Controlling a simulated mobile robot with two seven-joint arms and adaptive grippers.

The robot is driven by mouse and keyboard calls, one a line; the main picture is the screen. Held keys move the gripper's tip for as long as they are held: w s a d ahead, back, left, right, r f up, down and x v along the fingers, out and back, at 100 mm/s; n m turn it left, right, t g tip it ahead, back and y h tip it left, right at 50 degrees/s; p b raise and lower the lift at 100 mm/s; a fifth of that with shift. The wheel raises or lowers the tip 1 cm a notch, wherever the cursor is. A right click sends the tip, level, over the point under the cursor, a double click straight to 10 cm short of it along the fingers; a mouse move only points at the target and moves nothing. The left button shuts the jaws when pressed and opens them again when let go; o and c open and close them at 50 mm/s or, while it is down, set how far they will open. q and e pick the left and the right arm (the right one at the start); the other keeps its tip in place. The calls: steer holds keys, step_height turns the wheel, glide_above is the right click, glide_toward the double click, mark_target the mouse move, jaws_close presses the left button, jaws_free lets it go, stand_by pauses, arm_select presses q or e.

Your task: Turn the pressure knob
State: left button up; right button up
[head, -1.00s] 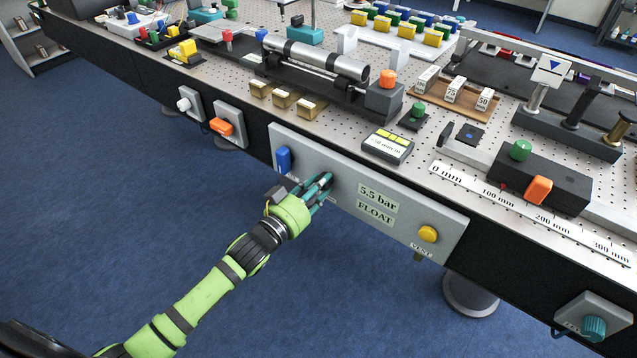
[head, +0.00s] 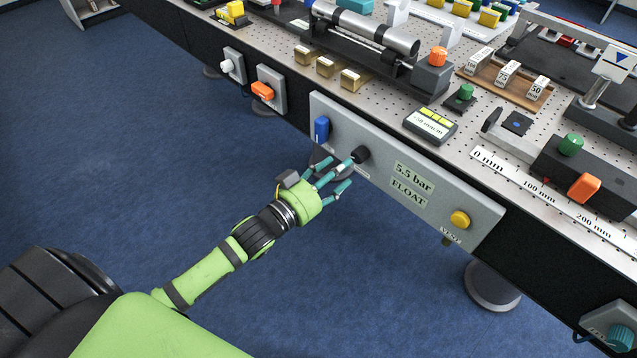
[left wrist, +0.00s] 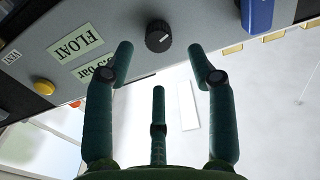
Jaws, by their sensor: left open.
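The pressure knob (head: 361,154) is a small black round knob on the grey front panel (head: 425,183), left of the labels "5.5 bar" and "FLOAT". It also shows in the left wrist view (left wrist: 158,36), with a pale mark on its face. My left gripper (head: 338,174) is open and empty, its teal fingers spread just in front of and below-left of the knob. In the left wrist view the fingers (left wrist: 165,70) stand apart and the knob lies beyond the gap between the upper two. The knob looks clear of the fingers. My right gripper is not in view.
On the same panel are a blue switch (head: 321,129) left of the knob and a yellow VENT button (head: 459,219) at the right. An orange knob (head: 262,91) sits on a separate box further left. The blue floor before the panel is free.

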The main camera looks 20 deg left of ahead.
arm_select(q)
steer(key=v, duration=0.6)
steer(key=shift+r, duration=0.1)
steer(key=m+b, duration=0.4)
steer(key=m, duration=0.4)
glide_toward(356, 158)
steer(key=x, duration=0.3)
steer(key=shift+p+x, duration=0.5)
steer(key=shift+x, duration=2.8)
jaws_close()
